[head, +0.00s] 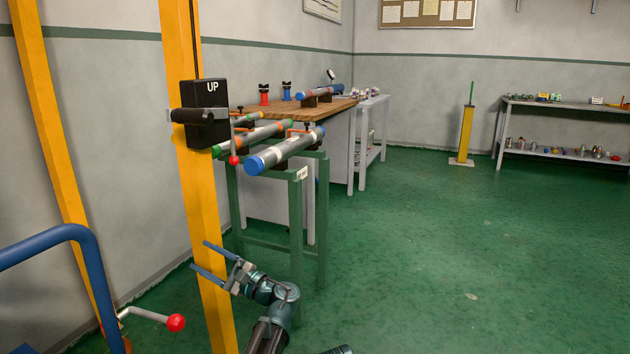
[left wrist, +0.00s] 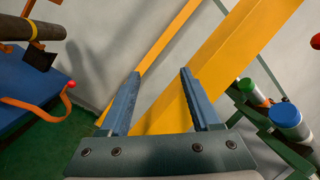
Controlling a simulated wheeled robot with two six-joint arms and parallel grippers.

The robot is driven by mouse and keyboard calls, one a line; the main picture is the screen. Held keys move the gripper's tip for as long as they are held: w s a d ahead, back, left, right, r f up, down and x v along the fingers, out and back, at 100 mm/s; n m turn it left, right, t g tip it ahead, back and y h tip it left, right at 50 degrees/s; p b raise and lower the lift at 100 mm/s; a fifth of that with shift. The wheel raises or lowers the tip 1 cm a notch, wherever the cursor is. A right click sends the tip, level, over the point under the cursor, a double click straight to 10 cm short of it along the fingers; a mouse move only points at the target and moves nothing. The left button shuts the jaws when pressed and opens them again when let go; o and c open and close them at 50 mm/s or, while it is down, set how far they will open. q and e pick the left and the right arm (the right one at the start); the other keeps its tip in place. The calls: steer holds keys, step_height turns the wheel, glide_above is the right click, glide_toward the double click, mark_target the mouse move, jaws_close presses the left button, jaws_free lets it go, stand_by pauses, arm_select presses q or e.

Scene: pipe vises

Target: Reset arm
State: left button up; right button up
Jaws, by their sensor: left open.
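My left gripper (head: 199,256) is in the lower middle of the head view, in front of the yellow post (head: 205,215). Its two fingers are apart with nothing between them. In the left wrist view the open fingers (left wrist: 160,72) point toward yellow beams (left wrist: 225,60) and the grey wall; I cannot tell whether they touch the post. My right gripper is not in view.
A black "UP" box (head: 205,95) is on the post. A green stand (head: 296,215) holds capped pipes (head: 285,150) behind it. A red-knobbed crank (head: 150,315) and blue rail (head: 45,242) are at lower left.

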arm_select(q)
steer(key=s+d+f+n+g+h+p, duration=0.2)
steer(key=s+d+f+n+h+p, duration=0.1)
steer(key=s+f+h, duration=0.3)
steer(key=s+d+f+n+g+h+p, duration=0.3)
steer(key=s+d+f+h, duration=0.1)
steer(key=s+f, duration=0.25)
steer(key=s+d+f+n+g+h+p, duration=0.4)
steer(key=s+d+h, duration=0.4)
steer(key=s+d, duration=0.55)
step_height(320, 180, up, 37)
steer(key=t+p, duration=0.1)
steer(key=p, duration=3.6)
steer(key=shift+w+d+m, duration=0.2)
steer(key=shift+d+m, duration=0.1)
steer(key=shift+d, duration=0.05)
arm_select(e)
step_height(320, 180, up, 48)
arm_select(q)
steer(key=shift+c, duration=0.3)
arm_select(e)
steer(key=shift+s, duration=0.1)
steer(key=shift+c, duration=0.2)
